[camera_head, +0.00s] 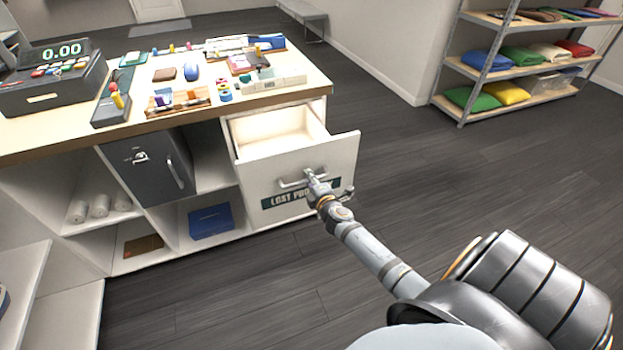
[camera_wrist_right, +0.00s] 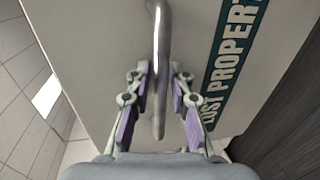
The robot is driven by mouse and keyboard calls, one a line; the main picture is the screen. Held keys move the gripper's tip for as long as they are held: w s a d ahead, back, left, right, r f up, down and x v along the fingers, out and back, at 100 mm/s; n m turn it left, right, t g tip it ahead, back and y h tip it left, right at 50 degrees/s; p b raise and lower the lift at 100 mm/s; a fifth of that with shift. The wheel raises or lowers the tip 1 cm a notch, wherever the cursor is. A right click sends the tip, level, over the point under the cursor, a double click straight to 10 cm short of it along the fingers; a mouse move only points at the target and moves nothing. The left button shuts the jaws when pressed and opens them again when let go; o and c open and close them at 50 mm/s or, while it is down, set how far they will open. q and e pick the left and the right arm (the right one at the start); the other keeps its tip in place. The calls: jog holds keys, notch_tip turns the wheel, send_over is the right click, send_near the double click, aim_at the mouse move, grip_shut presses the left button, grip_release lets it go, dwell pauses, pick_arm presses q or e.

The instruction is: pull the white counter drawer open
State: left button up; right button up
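The white counter drawer (camera_head: 326,150) stands out from the right end of the counter, open, with its pale inside showing and no contents visible. Its front bears a dark "LOST PROPERTY" label (camera_head: 283,197), also in the right wrist view (camera_wrist_right: 233,62), and a metal bar handle (camera_head: 290,183). My right gripper (camera_head: 314,180) is at this handle. In the right wrist view the handle (camera_wrist_right: 160,75) runs between the two fingers of my right gripper (camera_wrist_right: 160,78), which close in around it; the exact contact is hard to see. My left gripper is out of view.
The counter top (camera_head: 300,88) carries a till (camera_head: 52,75), trays and many small items. A dark grey door with a handle (camera_head: 150,165) is left of the drawer. A shelf rack (camera_head: 520,60) with folded garments stands at the back right. The floor (camera_head: 440,170) right of the drawer is clear.

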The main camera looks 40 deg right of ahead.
jog(key=v, duration=1.2)
jog(key=s+d+f+m+g+p, duration=0.15)
jog(key=s+f+m+g, duration=0.4)
jog(key=f, duration=0.75)
jog(key=s+d+f+m+g+p, duration=0.1)
jog(key=s+f+m+g+p, duration=0.1)
jog(key=s+f, duration=0.8)
jog(key=s+a+f+m+g+y+p, duration=0.1)
jog(key=s+a+f+m+g, duration=0.2)
jog(key=s+a+f, duration=0.2)
jog(key=s+a+f+m+g+y+p, duration=0.1)
jog(key=s+a+f+m+g, duration=0.2)
jog(key=s+f, duration=0.8)
jog(key=s+a+m, duration=0.1)
jog(key=s+a, duration=0.1)
jog(key=s, duration=0.4)
jog(key=shift+s+y, duration=0.2)
jog(key=shift+y, duration=0.2)
